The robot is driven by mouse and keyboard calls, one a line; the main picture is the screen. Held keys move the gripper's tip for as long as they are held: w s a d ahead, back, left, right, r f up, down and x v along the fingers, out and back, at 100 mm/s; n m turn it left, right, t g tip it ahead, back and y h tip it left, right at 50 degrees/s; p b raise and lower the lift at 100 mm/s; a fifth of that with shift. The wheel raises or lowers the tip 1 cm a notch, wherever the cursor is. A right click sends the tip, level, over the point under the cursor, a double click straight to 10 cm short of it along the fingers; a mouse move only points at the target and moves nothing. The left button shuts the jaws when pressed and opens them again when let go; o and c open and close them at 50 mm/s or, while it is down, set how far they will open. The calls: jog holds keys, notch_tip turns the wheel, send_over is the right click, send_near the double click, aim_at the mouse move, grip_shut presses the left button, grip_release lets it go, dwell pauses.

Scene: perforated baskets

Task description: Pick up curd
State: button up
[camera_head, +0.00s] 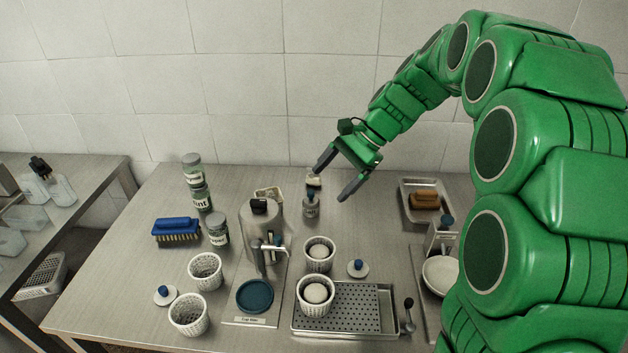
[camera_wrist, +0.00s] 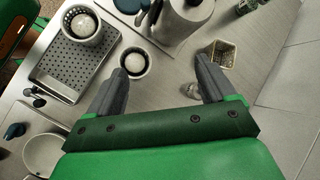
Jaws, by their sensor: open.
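One white round curd (camera_head: 317,252) sits in a white perforated basket (camera_head: 320,266) behind the drain tray. A second white curd (camera_head: 316,293) sits in another perforated basket (camera_head: 315,308) on the tray's left end. In the wrist view, the tray's curd (camera_wrist: 83,26) is at upper left and the other curd (camera_wrist: 134,64) is just beyond the left finger. My gripper (camera_head: 332,185) is open and empty, above the back of the table, behind and above both baskets. In the wrist view its fingers (camera_wrist: 160,65) are spread apart.
The perforated drain tray (camera_head: 385,336) lies at the front. Two empty baskets (camera_head: 206,272) stand at left. A metal jug (camera_head: 262,225), a small bottle (camera_head: 310,206) and jars (camera_head: 217,232) stand nearby.

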jog(key=w+a+f+m+y, duration=0.1)
jog(key=w+f+m+y, duration=0.15)
jog(key=w, duration=0.65)
jog(key=w+a+f+m+y, duration=0.15)
jog(key=w+f, duration=0.25)
jog(key=w, duration=0.4)
jog(key=m+t+y, duration=0.2)
jog(key=m, duration=0.3)
send_near(309, 178)
jog(key=shift+w+a+f, duration=0.3)
jog(key=shift+w+a, duration=0.1)
jog(key=shift+a, duration=0.15)
jog(key=shift+w+a+f, duration=0.3)
jog(key=shift+w+a, duration=0.1)
jog(key=shift+a, duration=0.15)
jog(key=shift+w+d+f, duration=0.1)
jog(key=shift+w+f, duration=0.2)
jog(key=shift+f, duration=0.25)
jog(key=shift+a+f, duration=0.15)
jog(key=shift+a, duration=0.05)
jog(key=shift+s+x, duration=0.15)
jog(key=shift+x, duration=1.7)
jog(key=shift+s+x, duration=0.2)
jog(key=shift+x, duration=1.65)
jog(key=c, duration=1.1)
jog(key=shift+r, duration=0.2)
